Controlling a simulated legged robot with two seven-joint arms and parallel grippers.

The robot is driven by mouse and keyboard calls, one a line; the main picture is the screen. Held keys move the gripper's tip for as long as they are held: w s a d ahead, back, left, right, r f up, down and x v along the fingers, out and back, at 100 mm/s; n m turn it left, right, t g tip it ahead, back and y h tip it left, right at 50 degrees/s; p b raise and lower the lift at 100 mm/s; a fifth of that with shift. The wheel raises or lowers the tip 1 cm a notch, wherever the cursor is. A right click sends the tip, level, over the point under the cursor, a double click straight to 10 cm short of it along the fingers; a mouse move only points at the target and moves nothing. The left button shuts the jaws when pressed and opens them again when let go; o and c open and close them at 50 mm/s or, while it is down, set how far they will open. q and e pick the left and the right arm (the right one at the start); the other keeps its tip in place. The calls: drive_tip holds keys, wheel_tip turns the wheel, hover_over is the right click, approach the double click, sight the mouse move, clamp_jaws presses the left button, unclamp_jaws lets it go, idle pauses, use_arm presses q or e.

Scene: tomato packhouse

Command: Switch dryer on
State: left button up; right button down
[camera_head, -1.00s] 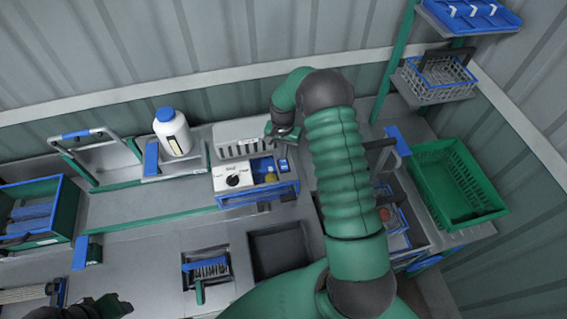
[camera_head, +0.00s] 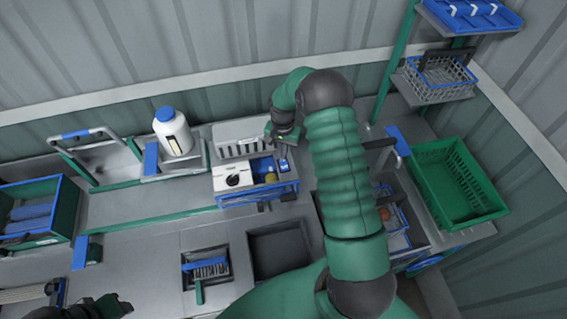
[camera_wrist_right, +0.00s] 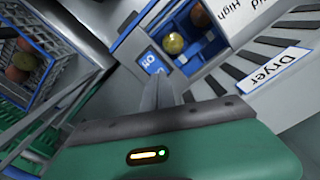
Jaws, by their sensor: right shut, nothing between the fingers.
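The dryer, a grey slotted unit (camera_head: 237,142), stands at the back of the bench. Its "Dryer" label (camera_wrist_right: 275,68) shows in the right wrist view. A blue switch with white lettering (camera_wrist_right: 152,61) sits on a grey panel beside the tomato compartment.
A white box with a black knob (camera_head: 232,180) sits beside a blue compartment with a tomato (camera_head: 271,178). A white bottle (camera_head: 172,134) stands left of the dryer. A green crate (camera_head: 455,185) and a wire basket (camera_head: 437,78) are at the right.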

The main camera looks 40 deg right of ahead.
drive_tip(key=shift+f+b, duration=0.55)
drive_tip(key=shift+f, duration=0.25)
drive_tip(key=shift+a+r, duration=0.1)
wheel_tip(320, 180, up, 3)
drive_tip(key=shift+r+p, duration=0.1)
drive_tip(key=shift+p, duration=1.05)
drive_tip(key=shift+r+p, duration=1.2)
drive_tip(key=shift+r, duration=0.7)
drive_tip(key=shift+f, duration=0.1)
